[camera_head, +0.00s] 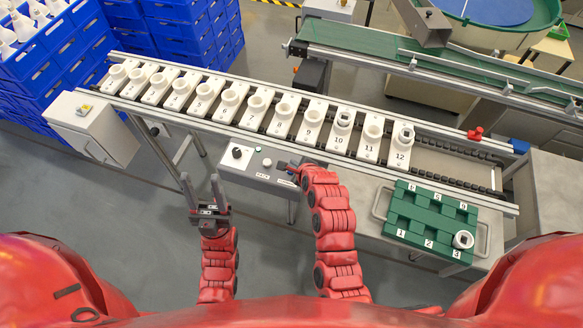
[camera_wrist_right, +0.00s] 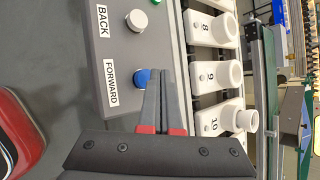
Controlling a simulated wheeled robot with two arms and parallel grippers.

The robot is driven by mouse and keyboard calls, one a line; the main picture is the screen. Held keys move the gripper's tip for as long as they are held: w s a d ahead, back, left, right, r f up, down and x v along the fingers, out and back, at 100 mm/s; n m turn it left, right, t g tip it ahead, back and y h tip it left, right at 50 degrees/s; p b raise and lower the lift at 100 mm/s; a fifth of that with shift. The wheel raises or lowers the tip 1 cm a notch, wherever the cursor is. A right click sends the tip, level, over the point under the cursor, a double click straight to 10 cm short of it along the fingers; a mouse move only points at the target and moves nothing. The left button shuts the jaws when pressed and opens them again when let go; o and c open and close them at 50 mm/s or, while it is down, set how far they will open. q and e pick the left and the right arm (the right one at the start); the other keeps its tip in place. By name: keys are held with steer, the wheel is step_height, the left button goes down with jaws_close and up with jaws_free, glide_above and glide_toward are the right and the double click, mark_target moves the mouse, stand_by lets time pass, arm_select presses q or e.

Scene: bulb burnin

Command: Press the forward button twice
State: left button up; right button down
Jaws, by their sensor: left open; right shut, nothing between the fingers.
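The grey control box (camera_head: 232,172) stands at the front of the conveyor. In the right wrist view, its blue button (camera_wrist_right: 141,76) is beside the FORWARD label (camera_wrist_right: 110,83), and a white button (camera_wrist_right: 136,22) is beside the BACK label (camera_wrist_right: 102,21). My right gripper (camera_head: 284,165) is over the right end of the box. In the wrist view its closed, empty fingers (camera_wrist_right: 166,75) are beside the blue button and partly overlap it; I cannot tell if they touch it. My left gripper (camera_head: 207,190) is open and empty, left of the box and in front of it.
Numbered white sockets (camera_head: 229,98) line the conveyor; a few hold bulb-like pieces. A green tray (camera_head: 409,222) with one white piece (camera_head: 463,240) lies at front right. Blue crates (camera_head: 60,75) stack at back left. A white cabinet (camera_head: 88,125) stands at the conveyor's left end.

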steer(key=shift+f, duration=0.4)
steer(key=shift+f+b, duration=0.5)
stand_by(0.8)
steer(key=shift+r, duration=0.15)
steer(key=shift+r+p, duration=0.6)
steer(key=shift+r, duration=0.2)
steer(key=shift+r+p, duration=1.65)
steer(key=shift+r, duration=0.85)
